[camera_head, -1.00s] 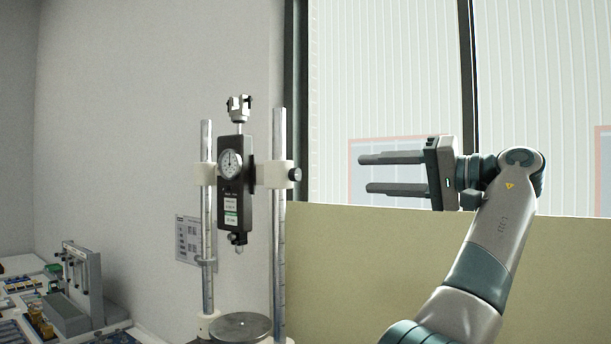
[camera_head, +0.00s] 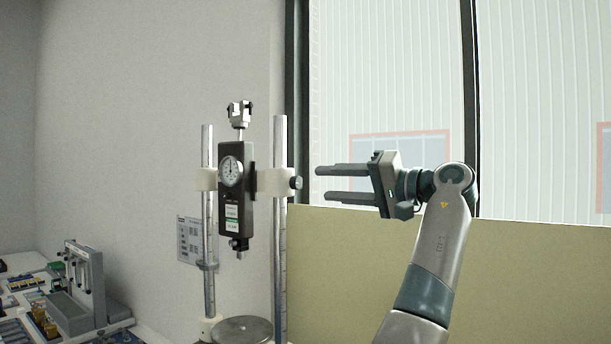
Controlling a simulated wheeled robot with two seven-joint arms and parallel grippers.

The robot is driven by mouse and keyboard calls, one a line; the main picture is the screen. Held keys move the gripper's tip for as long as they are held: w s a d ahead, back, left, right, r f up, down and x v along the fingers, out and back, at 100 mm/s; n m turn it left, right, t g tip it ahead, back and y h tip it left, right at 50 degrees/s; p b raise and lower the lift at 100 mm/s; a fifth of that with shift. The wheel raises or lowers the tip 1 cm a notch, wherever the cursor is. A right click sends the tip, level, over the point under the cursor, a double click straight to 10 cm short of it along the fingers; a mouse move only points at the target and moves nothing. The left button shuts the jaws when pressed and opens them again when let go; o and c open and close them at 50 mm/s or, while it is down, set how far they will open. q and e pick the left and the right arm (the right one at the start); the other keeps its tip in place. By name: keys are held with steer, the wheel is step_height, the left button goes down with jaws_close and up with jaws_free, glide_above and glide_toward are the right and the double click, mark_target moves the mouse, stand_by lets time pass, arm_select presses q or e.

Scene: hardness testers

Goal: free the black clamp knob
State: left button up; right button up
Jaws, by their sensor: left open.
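The black clamp knob (camera_head: 296,183) sticks out to the right from the white clamp block (camera_head: 272,182) on the right steel post of the test stand. My left gripper (camera_head: 321,184) is open and empty to the right of the knob. Its two dark fingers point left, one a little above the knob's height and one a little below. In the picture, a short gap separates the fingertips from the knob. The black force gauge (camera_head: 235,205) with its round dial hangs between the posts. My right gripper is not in view.
The right post (camera_head: 280,235) and left post (camera_head: 208,280) stand upright around a round metal plate (camera_head: 242,331). A low bench with a small grey device (camera_head: 82,285) is at the lower left. A tan panel (camera_head: 345,265) and window lie behind my arm.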

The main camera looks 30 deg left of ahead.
mark_target(300, 183)
arm_select(q)
steer(key=a, duration=0.2)
steer(key=a+p, duration=0.2)
steer(key=a, duration=0.1)
steer(key=shift+w+a+r, duration=0.15)
steer(key=shift+w+a, duration=0.15)
steer(key=shift+w, duration=0.05)
steer(key=shift+w+a+p, duration=0.15)
steer(key=shift+a+p, duration=0.3)
steer(key=shift+a, duration=0.4)
steer(key=shift+f, duration=0.2)
steer(key=c, duration=1.1)
